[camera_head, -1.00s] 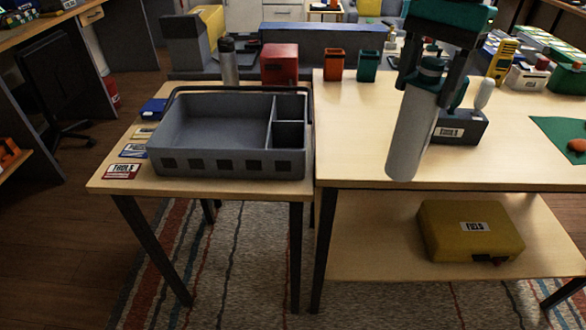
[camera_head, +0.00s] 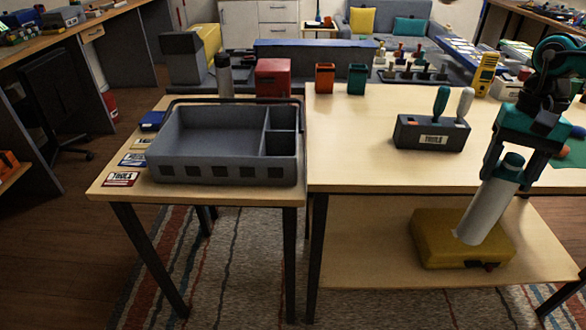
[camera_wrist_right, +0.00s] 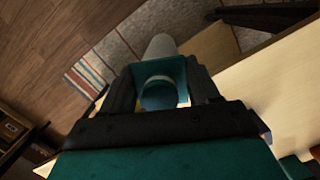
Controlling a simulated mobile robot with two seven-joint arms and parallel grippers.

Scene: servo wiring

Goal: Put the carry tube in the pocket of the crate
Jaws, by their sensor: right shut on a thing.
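The carry tube (camera_head: 486,207) is a pale grey cylinder with a dark teal cap. My right gripper (camera_head: 508,165) is shut on its capped end and holds it tilted, lower end to the left, in front of the right table's front edge. In the right wrist view the tube (camera_wrist_right: 160,47) extends away from between the fingers (camera_wrist_right: 160,90). The crate (camera_head: 222,172) is a grey open tray on the left table, with one large compartment and two small pockets at its right (camera_head: 281,131). The pockets look empty. My left gripper is not in view.
A tool block (camera_head: 430,134) with two handles stands on the right table (camera_head: 350,150). Orange (camera_head: 325,78) and teal (camera_head: 357,79) cups and a red box (camera_head: 273,78) stand behind. A yellow case (camera_head: 430,240) lies on the lower shelf.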

